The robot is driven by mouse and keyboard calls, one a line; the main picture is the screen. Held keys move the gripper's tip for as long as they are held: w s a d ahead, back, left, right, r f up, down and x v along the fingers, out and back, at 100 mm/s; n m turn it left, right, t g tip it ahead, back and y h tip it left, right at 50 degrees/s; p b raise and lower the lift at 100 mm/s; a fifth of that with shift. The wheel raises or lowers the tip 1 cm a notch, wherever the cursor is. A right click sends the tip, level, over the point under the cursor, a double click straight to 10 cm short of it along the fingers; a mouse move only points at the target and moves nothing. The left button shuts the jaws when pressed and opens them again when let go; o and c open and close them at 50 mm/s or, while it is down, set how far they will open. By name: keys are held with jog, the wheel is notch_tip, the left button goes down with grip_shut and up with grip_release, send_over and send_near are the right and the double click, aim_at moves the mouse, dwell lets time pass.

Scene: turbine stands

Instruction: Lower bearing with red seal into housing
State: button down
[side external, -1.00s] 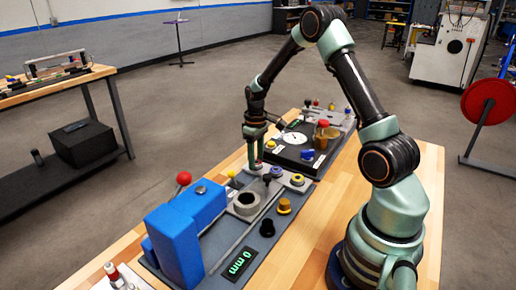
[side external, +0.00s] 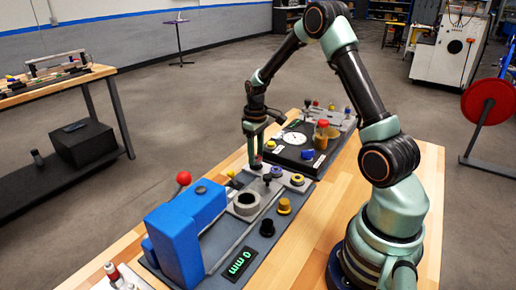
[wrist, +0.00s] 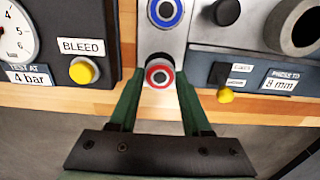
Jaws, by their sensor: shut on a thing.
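The bearing with the red seal (wrist: 159,74) is between the fingertips of my gripper (wrist: 157,92) in the wrist view. My gripper is shut on it. In the side view my gripper (side external: 256,163) is at the far end of the grey bearing plate, and the red seal shows only as a small spot at its tips. I cannot tell whether the bearing is clear of the plate. The housing, a grey ring with a dark bore (side external: 246,203), stands nearer the camera, left of the bearing row; in the wrist view it (wrist: 301,27) is at the upper right.
A blue-sealed bearing (wrist: 165,11) and a yellow-sealed bearing (side external: 297,179) sit on the plate. A black knob (side external: 267,179) rises between gripper and housing. The blue press (side external: 190,225) stands beyond the housing. A gauge box (side external: 293,139) is on the other side.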

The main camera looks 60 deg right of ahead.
jog(key=shift+r, duration=0.2)
jog(key=shift+r, duration=3)
jog(key=s+a+r+n, duration=0.1)
jog(key=s+a+n, duration=0.1)
jog(key=a, duration=0.6)
jog(key=n, duration=0.3)
send_near(246, 199)
jog(key=shift+s+f, duration=0.15)
jog(key=shift+f, duration=2.55)
jog(key=shift+f, duration=0.45)
